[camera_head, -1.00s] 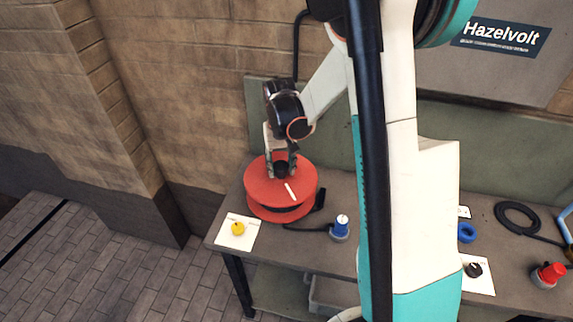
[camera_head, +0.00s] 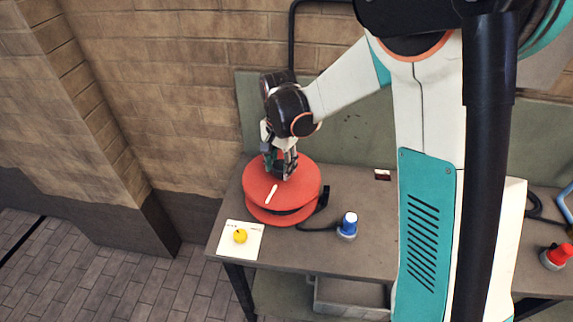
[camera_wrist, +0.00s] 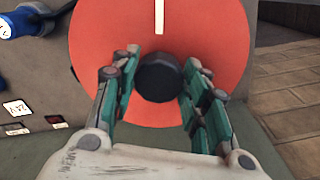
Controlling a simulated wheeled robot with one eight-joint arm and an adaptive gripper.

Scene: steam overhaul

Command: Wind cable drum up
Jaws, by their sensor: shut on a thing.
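The cable drum (camera_head: 305,178) is a red disc-shaped reel lying flat on the left end of the workbench. A white stripe marks its top face, pointing to the lower left in the head view. The drum (camera_wrist: 105,35) fills the middle of the wrist view, with the stripe toward the top. A black round knob (camera_wrist: 160,77) stands near its middle. My gripper (camera_head: 285,170) is over the drum, its green-sided fingers (camera_wrist: 160,75) shut on the knob from both sides. In the head view the fingers mostly hide the knob.
A red button (camera_head: 557,255) is far right. A brick wall is behind; a grey bin (camera_head: 350,295) sits below.

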